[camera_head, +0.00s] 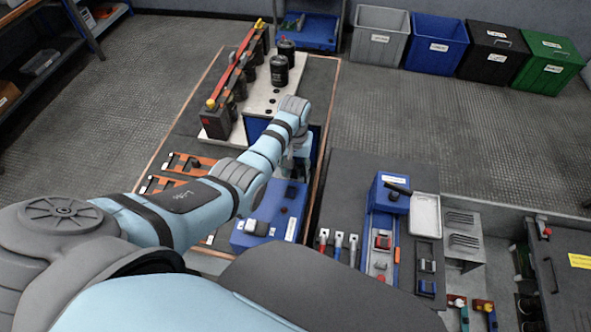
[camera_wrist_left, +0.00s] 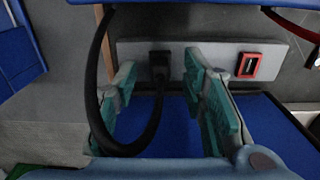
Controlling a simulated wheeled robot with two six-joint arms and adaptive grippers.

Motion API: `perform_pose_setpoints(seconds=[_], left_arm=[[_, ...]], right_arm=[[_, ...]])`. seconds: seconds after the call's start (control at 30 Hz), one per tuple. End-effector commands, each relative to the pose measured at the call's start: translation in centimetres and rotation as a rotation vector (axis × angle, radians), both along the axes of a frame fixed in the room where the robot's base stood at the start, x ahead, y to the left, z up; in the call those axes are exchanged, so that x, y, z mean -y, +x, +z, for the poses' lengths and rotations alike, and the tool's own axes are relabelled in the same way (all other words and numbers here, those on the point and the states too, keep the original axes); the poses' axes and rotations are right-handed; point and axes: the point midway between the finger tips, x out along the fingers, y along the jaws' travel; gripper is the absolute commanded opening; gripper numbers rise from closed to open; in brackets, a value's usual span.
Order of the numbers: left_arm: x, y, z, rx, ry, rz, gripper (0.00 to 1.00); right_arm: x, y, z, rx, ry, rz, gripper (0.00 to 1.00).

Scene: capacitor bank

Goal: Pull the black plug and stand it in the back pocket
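The black plug (camera_wrist_left: 159,64) shows in the left wrist view, seated in a grey panel (camera_wrist_left: 215,55). A thick black cable (camera_wrist_left: 140,143) loops from it. My left gripper (camera_wrist_left: 161,82) is open, one teal-padded finger on each side of the plug, with visible gaps. In the head view my left gripper (camera_head: 301,163) is small and partly hidden by its arm, beside a blue cabinet (camera_head: 256,127); the plug cannot be made out there. I cannot tell which recess is the back pocket. My right gripper is not in view.
A red-framed socket (camera_wrist_left: 248,66) sits right of the plug on the panel. Black capacitors (camera_head: 280,70) stand on a plate behind my arm. A blue box (camera_head: 268,215) with dark parts is nearer. Tools (camera_head: 338,243) lie on the bench at right. Bins line the wall.

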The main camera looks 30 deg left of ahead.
Motion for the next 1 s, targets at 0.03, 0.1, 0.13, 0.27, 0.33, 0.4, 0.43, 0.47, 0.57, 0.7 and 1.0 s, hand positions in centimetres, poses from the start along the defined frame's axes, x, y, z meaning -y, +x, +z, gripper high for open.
perform_pose_setpoints(seconds=[0.03, 0.1, 0.13, 0.27, 0.33, 0.4, 0.43, 0.47, 0.57, 0.7, 1.0], left_arm=[[0.0, 0.0, 0.01, 0.0, 0.0, 0.0, 0.38], [0.0, -0.01, 0.0, 0.0, 0.0, 0.0, 0.38], [0.0, -0.01, 0.0, 0.0, 0.0, 0.0, 0.38], [0.0, -0.01, 0.04, 0.0, 0.0, 0.0, 0.38], [-0.01, -0.01, 0.08, 0.0, 0.0, 0.0, 0.38], [-0.02, -0.01, 0.11, 0.0, 0.0, 0.0, 0.38], [-0.01, -0.02, 0.1, -0.001, 0.0, 0.0, 0.38], [-0.01, -0.02, 0.09, 0.0, 0.0, 0.0, 0.38], [-0.02, -0.01, 0.03, 0.0, 0.0, 0.0, 0.38], [-0.02, -0.01, 0.0, 0.0, 0.0, 0.0, 0.38], [-0.01, -0.02, 0.05, -0.001, 0.0, 0.0, 0.38]], right_arm=[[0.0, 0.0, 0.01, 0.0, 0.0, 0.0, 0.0], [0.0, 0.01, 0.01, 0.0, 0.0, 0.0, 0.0], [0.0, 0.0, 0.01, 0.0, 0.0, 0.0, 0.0], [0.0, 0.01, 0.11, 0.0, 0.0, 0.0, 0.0], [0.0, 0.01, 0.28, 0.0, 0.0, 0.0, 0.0], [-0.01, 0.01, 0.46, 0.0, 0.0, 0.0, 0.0], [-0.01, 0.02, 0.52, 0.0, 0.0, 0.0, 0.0], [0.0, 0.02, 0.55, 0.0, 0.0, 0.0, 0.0], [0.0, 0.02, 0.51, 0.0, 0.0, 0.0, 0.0], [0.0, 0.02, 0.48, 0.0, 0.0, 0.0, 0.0], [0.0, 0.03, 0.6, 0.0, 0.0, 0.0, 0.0]])
